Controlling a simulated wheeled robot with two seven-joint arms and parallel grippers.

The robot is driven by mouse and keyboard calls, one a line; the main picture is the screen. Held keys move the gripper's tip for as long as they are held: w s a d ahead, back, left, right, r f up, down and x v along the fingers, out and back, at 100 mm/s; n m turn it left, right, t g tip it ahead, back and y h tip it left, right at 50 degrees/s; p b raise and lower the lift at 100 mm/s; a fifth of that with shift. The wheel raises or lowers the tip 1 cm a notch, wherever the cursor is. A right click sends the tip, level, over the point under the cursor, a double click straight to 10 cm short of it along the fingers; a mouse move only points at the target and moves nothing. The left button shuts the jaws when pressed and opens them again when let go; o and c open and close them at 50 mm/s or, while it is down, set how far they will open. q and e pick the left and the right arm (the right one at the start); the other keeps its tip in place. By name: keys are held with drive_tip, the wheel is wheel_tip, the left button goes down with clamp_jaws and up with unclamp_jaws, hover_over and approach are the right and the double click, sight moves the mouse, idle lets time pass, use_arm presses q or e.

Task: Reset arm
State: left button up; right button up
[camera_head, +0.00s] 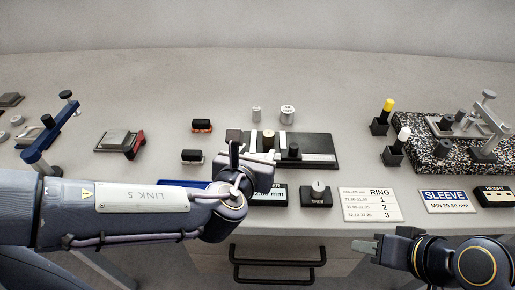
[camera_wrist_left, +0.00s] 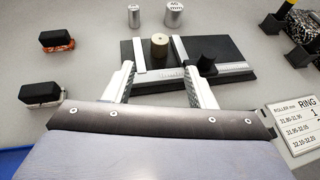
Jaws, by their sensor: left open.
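My left arm reaches in from the left, and its gripper (camera_head: 236,150) is over the front left part of a black measuring fixture (camera_head: 318,144). In the left wrist view the two fingers of my left gripper (camera_wrist_left: 161,66) are spread apart with nothing between them. Beyond them, the fixture (camera_wrist_left: 232,55) carries a pale brass-coloured roller (camera_wrist_left: 159,46) and a black knob (camera_wrist_left: 207,64). My right gripper (camera_head: 368,246) is at the lower right, in front of the table's front edge and pointing left. Its jaw gap is not clear.
Two metal cylinders (camera_head: 287,115) (camera_head: 256,114) stand behind the fixture. Two black-topped blocks (camera_head: 202,125) (camera_head: 192,156) are to its left. A TRIM knob box (camera_head: 315,194), ring chart (camera_head: 370,205) and SLEEVE sign (camera_head: 446,202) line the front. A speckled slab (camera_head: 416,163) is right.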

use_arm(q)
drive_tip(key=shift+a, duration=0.1)
idle(0.3)
